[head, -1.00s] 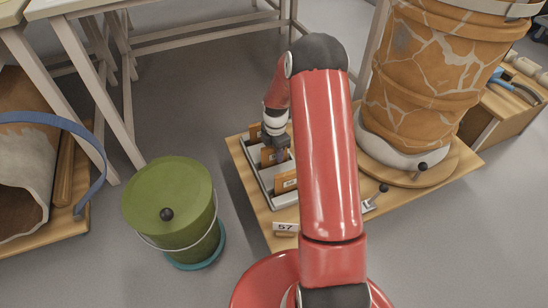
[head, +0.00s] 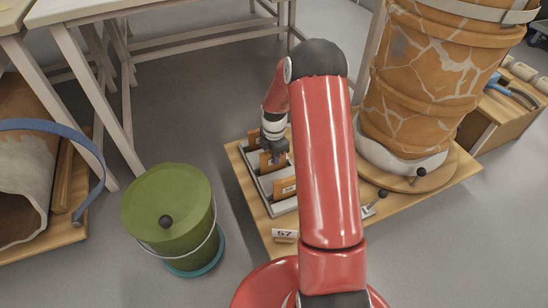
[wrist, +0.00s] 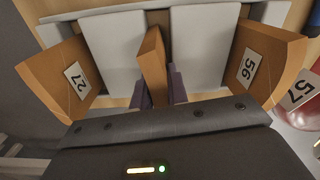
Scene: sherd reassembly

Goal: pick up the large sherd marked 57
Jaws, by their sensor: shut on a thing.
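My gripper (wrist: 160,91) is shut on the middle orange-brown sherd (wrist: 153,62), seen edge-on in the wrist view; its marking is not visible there. The sherd stands upright in a light grey slotted rack (wrist: 203,45), and I cannot tell whether it is clear of it. In the head view my gripper (head: 274,152) is at the middle sherd (head: 270,164), partly hidden by my arm. A white card marked 57 (head: 285,234) stands at the board's front edge; it also shows at the right of the wrist view (wrist: 300,90).
A sherd marked 27 (wrist: 68,85) and one marked 56 (wrist: 254,65) stand close on either side. A green lidded bucket (head: 168,215) is on the floor to the left.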

